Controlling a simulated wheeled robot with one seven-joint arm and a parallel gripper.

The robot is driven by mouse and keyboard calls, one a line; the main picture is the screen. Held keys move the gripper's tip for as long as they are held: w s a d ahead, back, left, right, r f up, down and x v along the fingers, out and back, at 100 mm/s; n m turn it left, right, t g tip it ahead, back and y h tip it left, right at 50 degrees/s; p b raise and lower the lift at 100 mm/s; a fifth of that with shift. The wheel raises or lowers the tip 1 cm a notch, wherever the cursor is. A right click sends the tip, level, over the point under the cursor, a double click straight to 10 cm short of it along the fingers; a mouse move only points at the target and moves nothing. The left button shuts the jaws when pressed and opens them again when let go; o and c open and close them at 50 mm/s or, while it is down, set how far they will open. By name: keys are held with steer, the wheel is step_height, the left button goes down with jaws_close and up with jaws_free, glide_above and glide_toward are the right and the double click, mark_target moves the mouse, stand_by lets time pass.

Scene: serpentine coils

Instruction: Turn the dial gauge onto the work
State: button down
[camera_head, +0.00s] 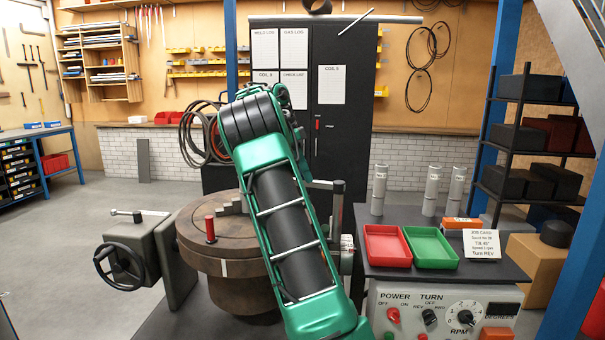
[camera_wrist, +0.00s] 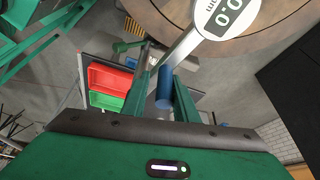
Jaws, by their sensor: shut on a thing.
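In the wrist view the dial gauge (camera_wrist: 228,14) has a white digital face reading about 0.0 and sits at the end of a flat grey bar (camera_wrist: 183,46). Its face appears over the rim of a brown round table (camera_wrist: 262,52); whether it touches anything there cannot be told. My gripper (camera_wrist: 167,92) has its two green fingers shut on a blue cylindrical grip (camera_wrist: 164,86) by the bar. In the head view the brown table (camera_head: 215,248) stands left of my arm, with a red-handled piece (camera_head: 210,229) on top. My arm hides the gauge and my gripper there.
A bench (camera_head: 400,268) on the right holds a red tray (camera_head: 387,245), a green tray (camera_head: 430,248), several grey cylinders and a job card (camera_head: 482,244). A control panel (camera_head: 440,312) faces front below it. A handwheel (camera_head: 119,266) stands left of the round table. Floor farther left is clear.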

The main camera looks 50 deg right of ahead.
steer(key=c, duration=1.7)
jaws_free()
steer(key=shift+d+f, duration=0.25)
steer(key=shift+d, duration=0.3)
steer(key=shift+o, duration=0.2)
steer(key=shift+s, duration=0.1)
steer(key=shift+a, duration=0.1)
steer(key=v, duration=1.1)
steer(key=shift+w, duration=0.25)
